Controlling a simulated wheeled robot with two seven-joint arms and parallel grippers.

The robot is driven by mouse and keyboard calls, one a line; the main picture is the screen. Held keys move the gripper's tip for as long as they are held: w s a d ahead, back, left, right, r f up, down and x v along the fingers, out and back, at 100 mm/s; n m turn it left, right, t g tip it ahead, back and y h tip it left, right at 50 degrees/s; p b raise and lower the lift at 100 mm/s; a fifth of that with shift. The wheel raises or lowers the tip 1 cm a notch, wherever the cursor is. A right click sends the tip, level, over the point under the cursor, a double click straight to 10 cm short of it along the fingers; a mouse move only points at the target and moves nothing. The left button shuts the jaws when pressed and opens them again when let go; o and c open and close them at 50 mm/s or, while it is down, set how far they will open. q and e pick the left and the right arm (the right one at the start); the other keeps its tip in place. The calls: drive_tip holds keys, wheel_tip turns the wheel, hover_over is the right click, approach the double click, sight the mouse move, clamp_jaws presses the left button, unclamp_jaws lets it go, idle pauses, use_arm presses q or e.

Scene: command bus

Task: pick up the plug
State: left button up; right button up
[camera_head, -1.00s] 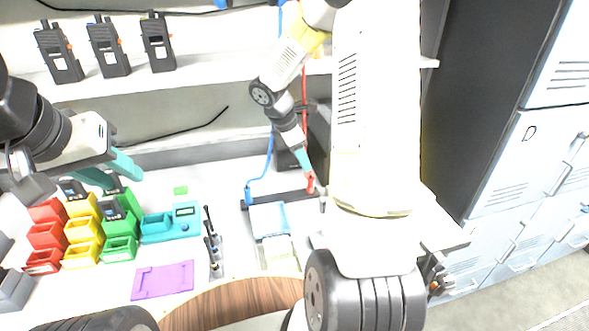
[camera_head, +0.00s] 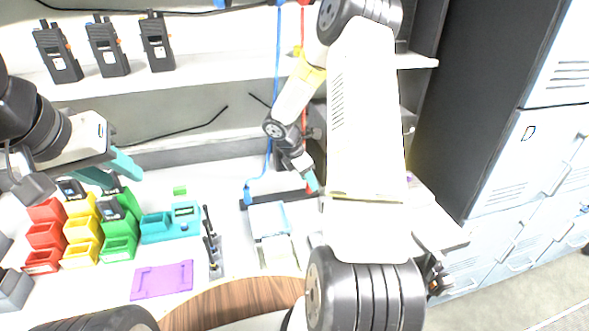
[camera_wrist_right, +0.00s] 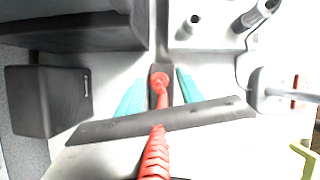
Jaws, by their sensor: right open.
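A red plug (camera_wrist_right: 159,80) with a red ribbed cable (camera_wrist_right: 155,155) shows in the right wrist view. It lies between the two teal fingers of my right gripper (camera_wrist_right: 158,88), which are open with a gap on each side. My left gripper (camera_head: 110,168) is open and empty above the coloured bins.
Red, yellow and green bins (camera_head: 82,230), a teal holder (camera_head: 170,224) and a purple tray (camera_head: 162,279) are on the bench at left. A black box (camera_wrist_right: 48,101) stands left in the wrist view. Radios (camera_head: 108,46) stand on the shelf.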

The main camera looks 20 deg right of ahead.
drive_tip(key=shift+c, duration=0.3)
clamp_jaws()
drive_tip(key=shift+r, duration=0.15)
drive_tip(key=shift+r, duration=0.3)
drive_tip(key=v, duration=0.3)
drive_tip(key=shift+s+d, duration=0.1)
drive_tip(key=shift+d, duration=0.1)
drive_tip(key=s+a, duration=0.3)
drive_tip(key=a, duration=0.1)
drive_tip(key=s+a+r, duration=0.1)
drive_tip(key=s+a, duration=0.2)
drive_tip(key=a, duration=0.1)
drive_tip(key=s+a, duration=0.3)
drive_tip(key=a, duration=0.1)
drive_tip(key=shift+s+r, duration=0.15)
drive_tip(key=shift+s, duration=0.05)
drive_tip(key=shift+d, duration=0.1)
